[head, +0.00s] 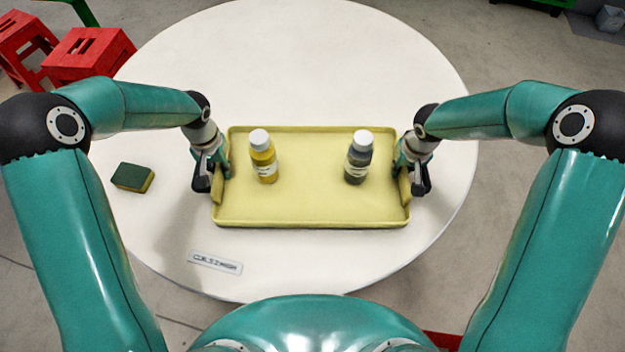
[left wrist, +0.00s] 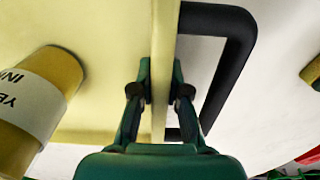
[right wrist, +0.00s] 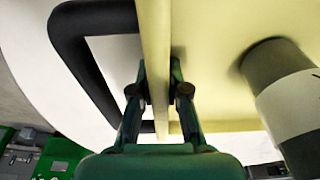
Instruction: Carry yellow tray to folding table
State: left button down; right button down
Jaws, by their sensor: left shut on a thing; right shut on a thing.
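The yellow tray (head: 310,205) is level over the white round table; I cannot tell whether it touches the top. A bottle with yellow contents (head: 263,160) stands upright on its left part, and a bottle with grey contents (head: 358,160) stands upright on its right part. My left gripper (head: 217,180) is shut on the tray's left wall, whose edge runs between the fingers in the left wrist view (left wrist: 160,85). My right gripper (head: 406,178) is shut on the right wall, also between the fingers in the right wrist view (right wrist: 155,85). Black handles (left wrist: 235,60) (right wrist: 75,60) stick out beside the fingers.
The white round table (head: 300,60) has free room behind the tray. A green and yellow sponge (head: 133,177) lies left of the tray, and a small label plate (head: 215,262) lies in front. Red stools (head: 90,55) stand on the floor at the back left.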

pick_arm(q)
jog(key=shift+f, duration=0.35)
pick_arm(e)
jog(key=shift+f, duration=0.4)
pick_arm(q)
jog(key=c, duration=1.6)
grip_release()
jog(key=shift+f+b, duration=0.1)
jog(key=shift+b, duration=0.2)
pick_arm(e)
jog(key=c, duration=1.6)
grip_release()
jog(key=shift+f, duration=0.1)
pick_arm(q)
jog(key=o, duration=0.4)
pick_arm(e)
jog(key=o, duration=0.4)
pick_arm(q)
jog(key=shift+o, duration=0.2)
pick_arm(e)
jog(key=shift+o, duration=0.2)
